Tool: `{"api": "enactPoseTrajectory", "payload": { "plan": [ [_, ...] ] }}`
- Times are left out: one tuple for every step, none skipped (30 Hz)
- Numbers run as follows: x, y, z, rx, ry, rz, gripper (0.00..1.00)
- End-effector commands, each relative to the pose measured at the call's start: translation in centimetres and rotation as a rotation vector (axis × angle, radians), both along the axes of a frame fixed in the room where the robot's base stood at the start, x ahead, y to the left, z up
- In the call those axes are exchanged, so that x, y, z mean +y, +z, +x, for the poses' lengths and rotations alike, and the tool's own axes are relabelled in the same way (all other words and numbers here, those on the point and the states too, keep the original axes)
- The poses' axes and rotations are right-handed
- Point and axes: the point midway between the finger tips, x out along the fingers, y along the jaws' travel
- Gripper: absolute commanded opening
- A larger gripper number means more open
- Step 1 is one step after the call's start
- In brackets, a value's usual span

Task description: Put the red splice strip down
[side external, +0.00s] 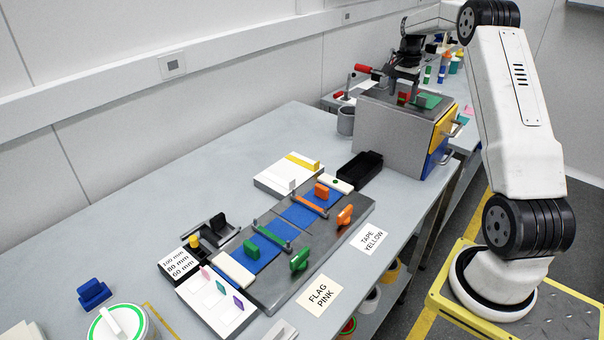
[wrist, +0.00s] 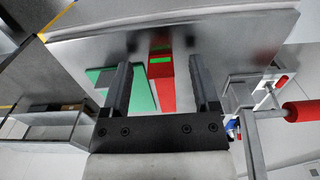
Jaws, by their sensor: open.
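My gripper (wrist: 161,62) is open above the metal top of the grey cabinet (side external: 396,133). In the wrist view, a red strip (wrist: 167,96) shows between the two fingers, with clear gaps on both sides. A red block with a green patch (wrist: 160,66) stands at its far end. I cannot tell whether they are one piece. A flat green piece (wrist: 142,92) lies to the left, partly behind the left finger. In the side view, something red (side external: 404,98) and the green piece (side external: 430,101) show on the cabinet, small beneath my gripper (side external: 398,92).
A lever with a red handle (wrist: 304,110) stands right of my gripper; its handle also shows in the side view (side external: 363,69). A grey cup (side external: 346,121) and black tray (side external: 360,168) stand near the cabinet. A board (side external: 337,222) carries blue strips and coloured clamps. The table's left rear is clear.

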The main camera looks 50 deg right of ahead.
Motion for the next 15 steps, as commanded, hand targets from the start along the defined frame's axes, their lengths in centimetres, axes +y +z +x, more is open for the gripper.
{"api": "enactPoseTrajectory", "payload": {
  "plan": [
    [0.0, -0.06, -0.01, 0.0, 0.0, 0.0, 0.78],
    [0.0, -0.06, -0.01, 0.0, 0.0, 0.0, 0.78],
    [0.0, -0.05, -0.01, 0.0, 0.0, 0.0, 0.78],
    [0.0, -0.04, -0.01, 0.0, 0.0, 0.0, 0.78],
    [0.0, -0.04, -0.01, 0.0, 0.0, 0.0, 0.78],
    [0.0, -0.03, -0.01, 0.0, 0.0, 0.0, 0.78],
    [0.0, -0.03, -0.01, 0.0, 0.0, 0.0, 0.78],
    [0.0, -0.02, -0.01, 0.0, 0.0, 0.0, 0.78],
    [0.0, -0.02, -0.01, 0.0, 0.0, 0.0, 0.78],
    [0.0, -0.01, -0.01, 0.0, 0.0, 0.0, 0.78],
    [0.0, -0.01, -0.01, 0.0, 0.0, 0.0, 0.78],
    [0.0, -0.01, -0.01, 0.0, 0.0, 0.0, 0.78],
    [0.0, 0.0, -0.01, 0.0, 0.0, 0.0, 0.78],
    [-0.01, 0.0, -0.01, 0.0, 0.0, 0.0, 0.75],
    [-0.01, 0.0, 0.0, 0.0, 0.0, 0.0, 0.62]
  ]
}}
